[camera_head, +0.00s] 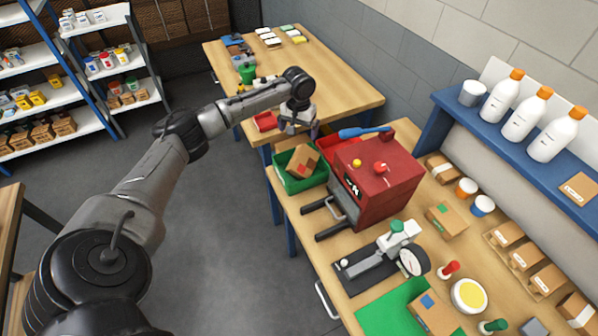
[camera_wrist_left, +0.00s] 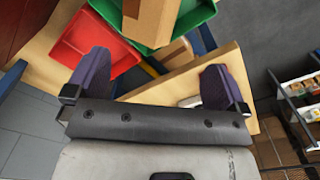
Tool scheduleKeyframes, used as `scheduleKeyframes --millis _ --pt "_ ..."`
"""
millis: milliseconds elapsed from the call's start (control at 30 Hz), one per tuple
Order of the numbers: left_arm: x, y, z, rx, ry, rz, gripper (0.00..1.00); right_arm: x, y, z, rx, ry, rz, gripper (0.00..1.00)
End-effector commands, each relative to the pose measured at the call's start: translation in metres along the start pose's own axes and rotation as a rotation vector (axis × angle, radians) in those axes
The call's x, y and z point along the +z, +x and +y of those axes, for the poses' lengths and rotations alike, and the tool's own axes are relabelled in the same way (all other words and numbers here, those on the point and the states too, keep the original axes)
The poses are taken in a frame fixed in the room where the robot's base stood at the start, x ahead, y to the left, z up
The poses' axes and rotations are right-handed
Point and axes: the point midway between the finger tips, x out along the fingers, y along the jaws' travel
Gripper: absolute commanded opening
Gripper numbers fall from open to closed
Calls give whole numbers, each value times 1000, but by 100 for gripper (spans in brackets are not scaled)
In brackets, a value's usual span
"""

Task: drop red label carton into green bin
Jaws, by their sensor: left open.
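The green bin (camera_head: 292,184) stands at the near table's far left corner, left of the red machine. My left gripper (camera_head: 301,128) is open, just beyond the bin, apart from the carton. In the left wrist view its two purple fingers (camera_wrist_left: 155,82) are spread with nothing gripped between them. The green bin (camera_wrist_left: 197,14) and the carton (camera_wrist_left: 152,20) are at the top of that view, partly cut off. My right gripper is not in view.
Grey floor (camera_head: 222,240) is clear.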

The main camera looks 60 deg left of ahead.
Motion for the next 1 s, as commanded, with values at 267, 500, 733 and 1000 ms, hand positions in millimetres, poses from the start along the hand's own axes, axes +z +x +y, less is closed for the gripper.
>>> scheduleKeyframes --millis 267,500,733,1000 --pt "0 -48 0 2 1 2 100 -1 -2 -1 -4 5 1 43" --pt "0 -67 0 1 1 1 100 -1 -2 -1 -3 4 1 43" --pt "0 -70 0 0 0 0 100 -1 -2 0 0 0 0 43" --pt "0 -70 0 0 0 0 100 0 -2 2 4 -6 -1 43"
